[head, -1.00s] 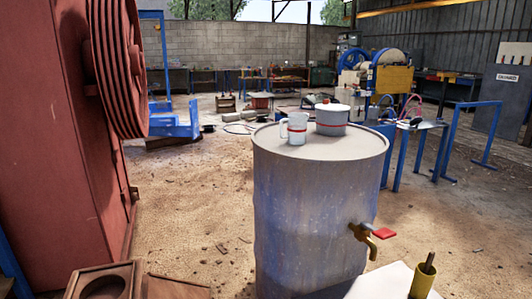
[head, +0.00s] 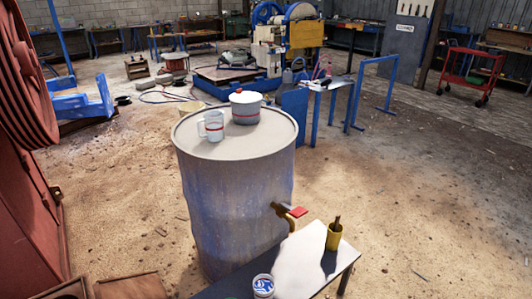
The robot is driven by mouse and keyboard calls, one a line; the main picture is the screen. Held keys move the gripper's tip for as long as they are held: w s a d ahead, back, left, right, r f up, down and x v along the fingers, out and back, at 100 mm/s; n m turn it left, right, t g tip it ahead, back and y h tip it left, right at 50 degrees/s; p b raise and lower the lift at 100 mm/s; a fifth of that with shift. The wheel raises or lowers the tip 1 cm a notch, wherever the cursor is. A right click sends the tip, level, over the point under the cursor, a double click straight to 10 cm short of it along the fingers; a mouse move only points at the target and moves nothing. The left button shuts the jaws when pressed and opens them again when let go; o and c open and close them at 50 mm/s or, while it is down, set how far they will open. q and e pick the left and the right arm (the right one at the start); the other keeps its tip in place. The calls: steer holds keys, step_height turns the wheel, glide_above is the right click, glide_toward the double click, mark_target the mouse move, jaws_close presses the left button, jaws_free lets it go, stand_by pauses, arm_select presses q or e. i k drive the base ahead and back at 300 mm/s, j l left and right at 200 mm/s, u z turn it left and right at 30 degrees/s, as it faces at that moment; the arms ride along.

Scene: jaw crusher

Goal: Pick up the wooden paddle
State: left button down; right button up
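No thing in the head view is clearly a wooden paddle. A thin brown stick (head: 337,222) stands upright in a small yellow cup (head: 333,238) on a low table with a pale top (head: 305,258) and a dark edge. I cannot tell whether this stick is the paddle, as its lower part is hidden in the cup. Neither of my grippers is in view.
A large metal drum (head: 235,200) with a brass tap (head: 291,213) stands behind the low table. It bears a mug (head: 211,126) and a lidded pot (head: 245,107). A red machine (head: 25,215) blocks the left. Sandy floor on the right is open.

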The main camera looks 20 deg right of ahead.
mark_target(337, 218)
steer(key=i+l+z, duration=0.25)
steer(key=l, duration=0.15)
steer(key=i+l+z, duration=0.1)
steer(key=l+z, duration=0.2)
steer(key=i+l+z, duration=0.25)
steer(key=l, duration=0.15)
steer(key=k+l+u, duration=0.1)
steer(key=u, duration=0.9)
steer(key=k+j, duration=0.05)
